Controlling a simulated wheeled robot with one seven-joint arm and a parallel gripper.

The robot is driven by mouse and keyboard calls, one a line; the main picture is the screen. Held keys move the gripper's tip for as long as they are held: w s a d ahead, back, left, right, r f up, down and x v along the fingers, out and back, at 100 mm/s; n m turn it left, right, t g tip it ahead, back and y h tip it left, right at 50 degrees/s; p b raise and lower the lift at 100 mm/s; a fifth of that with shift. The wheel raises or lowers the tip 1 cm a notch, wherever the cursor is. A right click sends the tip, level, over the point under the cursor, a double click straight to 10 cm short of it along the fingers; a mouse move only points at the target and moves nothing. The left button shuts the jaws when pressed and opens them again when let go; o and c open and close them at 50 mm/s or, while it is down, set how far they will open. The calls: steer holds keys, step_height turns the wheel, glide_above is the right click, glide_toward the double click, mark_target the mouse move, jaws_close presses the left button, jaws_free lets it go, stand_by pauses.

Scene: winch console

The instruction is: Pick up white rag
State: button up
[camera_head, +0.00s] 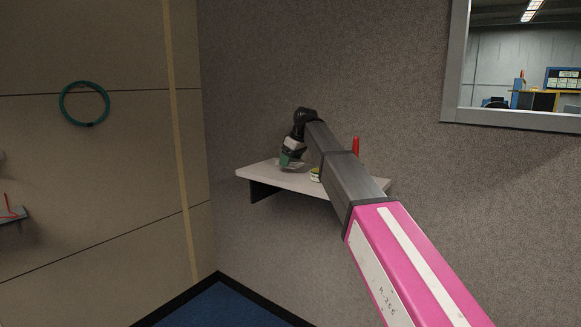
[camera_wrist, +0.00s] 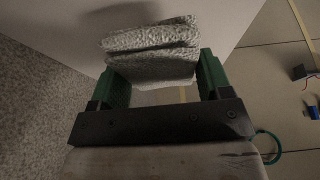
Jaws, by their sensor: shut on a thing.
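The white rag (camera_wrist: 152,50) is a folded, textured whitish-grey cloth in the wrist view. It sits between the two green fingers of my gripper (camera_wrist: 160,83), which is shut on it. In the head view my gripper (camera_head: 290,162) is low over the left part of the pale wall shelf (camera_head: 262,176). The rag is too small and covered there to make out. I cannot tell whether the rag touches the shelf.
A red upright object (camera_head: 355,145) and a small yellowish-white round item (camera_head: 315,174) are on the shelf, beside my arm. A teal ring (camera_head: 84,104) hangs on the left wall. A window (camera_head: 520,60) is at upper right. Another small shelf (camera_head: 12,217) is at far left.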

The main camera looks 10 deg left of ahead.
step_height(320, 180, up, 2)
steer(key=shift+s+a+r, duration=0.1)
steer(key=shift+s+r, duration=0.05)
steer(key=s+a+r, duration=0.3)
steer(key=s+r, duration=0.3)
steer(key=s, duration=0.5)
steer(key=shift+a+r, duration=0.15)
steer(key=shift+r, duration=0.05)
steer(key=shift+o, duration=0.4)
